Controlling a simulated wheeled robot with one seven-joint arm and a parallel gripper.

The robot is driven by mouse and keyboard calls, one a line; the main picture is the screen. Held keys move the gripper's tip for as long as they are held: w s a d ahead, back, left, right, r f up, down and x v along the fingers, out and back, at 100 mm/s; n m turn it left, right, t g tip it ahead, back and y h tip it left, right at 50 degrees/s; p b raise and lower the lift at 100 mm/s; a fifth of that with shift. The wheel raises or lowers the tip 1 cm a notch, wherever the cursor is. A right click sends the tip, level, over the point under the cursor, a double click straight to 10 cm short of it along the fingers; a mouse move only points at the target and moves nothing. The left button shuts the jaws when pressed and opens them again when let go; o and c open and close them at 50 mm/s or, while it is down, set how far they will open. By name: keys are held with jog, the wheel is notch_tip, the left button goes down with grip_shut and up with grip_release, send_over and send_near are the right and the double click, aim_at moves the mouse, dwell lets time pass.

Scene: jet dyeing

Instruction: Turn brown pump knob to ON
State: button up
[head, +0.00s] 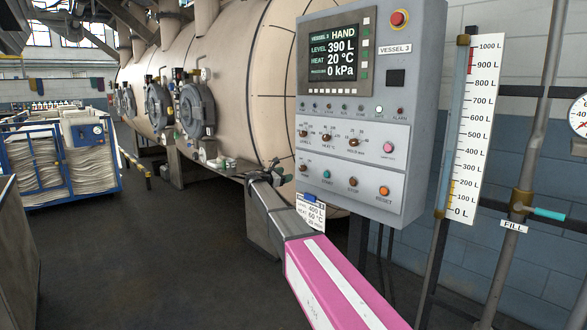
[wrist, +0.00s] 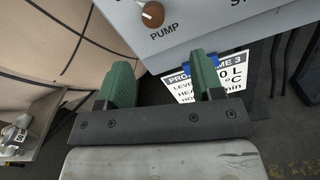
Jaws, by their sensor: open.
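The brown pump knob (wrist: 153,14) shows at the top of the wrist view, above the printed word PUMP, with a white pointer mark on its face. In the head view it sits in the bottom row of the grey control panel (head: 425,120), at the left end (head: 304,167), small and hard to read. My gripper (wrist: 162,78) is open and empty, with two green fingers spread apart. In the wrist view the knob lies beyond the fingertips and is not between them. In the head view my gripper (head: 283,177) is just left of the panel's lower left corner.
A programme card (wrist: 225,75) hangs under the panel, close behind the right finger. The screen (head: 334,55) reads HAND, 390 L, 20 °C, 0 kPa. Other knobs and buttons crowd the panel. The large beige vessel (head: 235,70) stands left; a level gauge (head: 474,130) stands right.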

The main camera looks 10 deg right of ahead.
aim_at(301, 169)
jog(key=x, duration=1)
jog(key=shift+w+d+r, duration=0.1)
jog(key=shift+w+r, duration=0.3)
jog(key=shift+w, duration=0.15)
jog(key=c, duration=0.9)
